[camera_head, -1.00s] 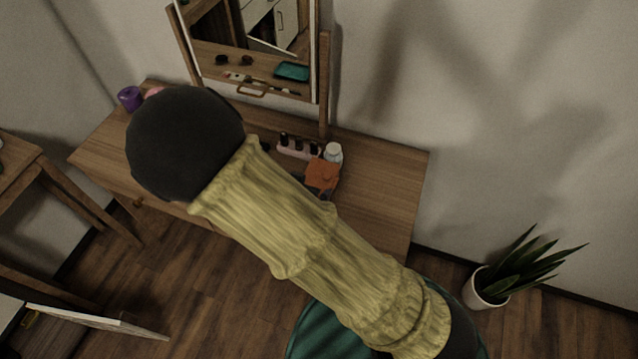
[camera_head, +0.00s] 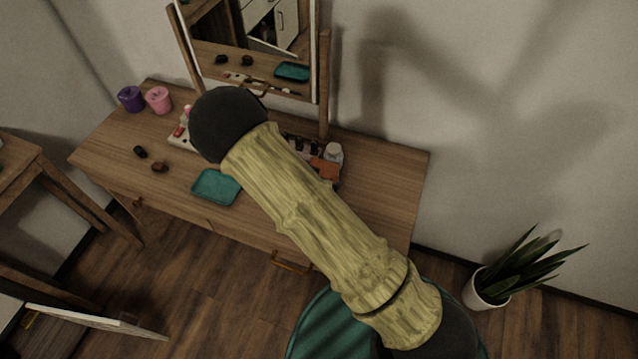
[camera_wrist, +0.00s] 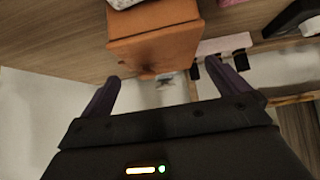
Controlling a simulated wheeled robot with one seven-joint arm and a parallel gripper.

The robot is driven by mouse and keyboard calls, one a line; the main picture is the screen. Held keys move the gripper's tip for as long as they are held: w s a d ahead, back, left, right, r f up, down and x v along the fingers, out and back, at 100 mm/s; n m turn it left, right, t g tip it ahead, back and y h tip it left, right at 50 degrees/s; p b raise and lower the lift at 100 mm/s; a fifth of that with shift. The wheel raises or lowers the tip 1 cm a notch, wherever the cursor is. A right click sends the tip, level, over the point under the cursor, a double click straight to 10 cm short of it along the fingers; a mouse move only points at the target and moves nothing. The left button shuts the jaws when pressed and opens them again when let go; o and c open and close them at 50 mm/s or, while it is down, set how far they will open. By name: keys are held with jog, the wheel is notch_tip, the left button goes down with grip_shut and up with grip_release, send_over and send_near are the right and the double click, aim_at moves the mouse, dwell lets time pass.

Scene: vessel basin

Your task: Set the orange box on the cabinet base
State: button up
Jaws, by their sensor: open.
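The orange box (camera_head: 325,168) is on the wooden dressing table, partly hidden by my arm in the head view. In the wrist view the orange box (camera_wrist: 153,40) is large and close, in front of my gripper (camera_wrist: 162,72). My gripper is open, with its two dark fingers apart and the near end of the box between their tips in the picture. I cannot tell whether they touch it. In the head view my arm hides the gripper. A white open door panel (camera_head: 95,322) is at lower left; I cannot tell whether it belongs to the cabinet base.
The table (camera_head: 385,190) also holds a white-capped bottle (camera_head: 334,152), a bottle rack (camera_wrist: 222,46), a teal tray (camera_head: 214,187), a purple candle (camera_head: 130,98) and a pink candle (camera_head: 158,100). A mirror stands behind. A teal stool (camera_head: 320,325) and a potted plant (camera_head: 490,290) stand nearby.

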dwell(0.3)
jog(key=shift+p+x, duration=0.7)
jog(key=shift+x, duration=1.9)
jog(key=shift+d, duration=0.1)
jog(key=shift+s, duration=0.1)
jog(key=c, duration=0.7)
jog(key=shift+c, duration=0.2)
jog(key=shift+r, duration=0.3)
jog(key=shift+c, duration=1)
notch_tip(320, 180, up, 9)
jog(key=shift+r+b, duration=0.2)
jog(key=shift+b, duration=0.35)
